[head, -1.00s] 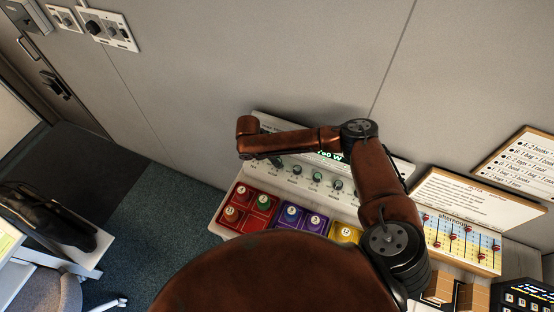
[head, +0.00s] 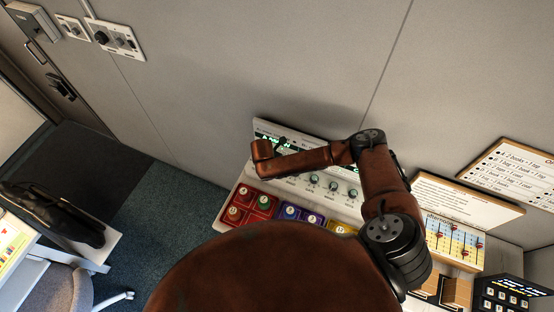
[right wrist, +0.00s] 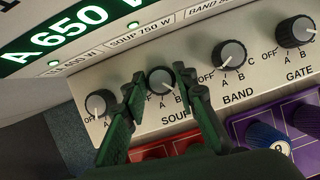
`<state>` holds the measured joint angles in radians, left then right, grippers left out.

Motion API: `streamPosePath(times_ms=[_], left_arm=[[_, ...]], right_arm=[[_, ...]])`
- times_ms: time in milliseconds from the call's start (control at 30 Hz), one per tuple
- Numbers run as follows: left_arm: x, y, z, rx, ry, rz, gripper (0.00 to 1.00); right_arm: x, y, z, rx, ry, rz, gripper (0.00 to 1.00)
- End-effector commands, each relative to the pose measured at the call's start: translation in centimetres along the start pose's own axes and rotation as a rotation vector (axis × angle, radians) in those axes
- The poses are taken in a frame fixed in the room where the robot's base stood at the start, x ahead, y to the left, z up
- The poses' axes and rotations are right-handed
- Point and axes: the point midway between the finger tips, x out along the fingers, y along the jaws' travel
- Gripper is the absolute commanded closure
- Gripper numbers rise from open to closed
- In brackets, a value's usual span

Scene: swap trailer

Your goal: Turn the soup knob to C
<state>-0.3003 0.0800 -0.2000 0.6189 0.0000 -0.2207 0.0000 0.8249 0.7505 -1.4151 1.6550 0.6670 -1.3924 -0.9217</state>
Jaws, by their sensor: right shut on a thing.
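The soup knob (right wrist: 161,80), dark with a grey cap, is on a pale panel (right wrist: 140,128) above the label SOUP. A and B show beneath it; any C mark is hidden by a finger, and I cannot read its pointer surely. The green fingers of my right gripper (right wrist: 157,79) are on either side of the knob, shut on it. In the head view my right gripper (head: 281,146) is a small dark shape at the panel's left part, with my arm hiding some of the panel. My left gripper is not in view.
An unnamed knob (right wrist: 97,103) sits left of the soup knob, the BAND knob (right wrist: 229,54) and GATE knob (right wrist: 296,30) to its right. A green display (right wrist: 60,45) reads A 650 W. Red trays (right wrist: 155,152) and purple trays (right wrist: 290,125) lie below the knobs.

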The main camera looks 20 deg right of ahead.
Motion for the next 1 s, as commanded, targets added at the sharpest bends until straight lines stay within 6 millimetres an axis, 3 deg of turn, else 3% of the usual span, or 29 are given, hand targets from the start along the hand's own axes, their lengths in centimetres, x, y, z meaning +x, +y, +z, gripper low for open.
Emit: streamPosePath(times_ms=[33,500,1000], left_arm=[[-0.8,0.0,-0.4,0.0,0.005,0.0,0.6],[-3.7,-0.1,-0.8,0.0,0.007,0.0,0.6],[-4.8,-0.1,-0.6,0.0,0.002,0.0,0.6]], right_arm=[[-0.1,-0.3,-0.8,-0.046,0.017,0.014,0.98],[0.1,-0.6,-0.9,-0.42,0.019,0.171,0.98],[0.2,-0.5,-0.7,-0.598,0.014,0.248,0.98]])
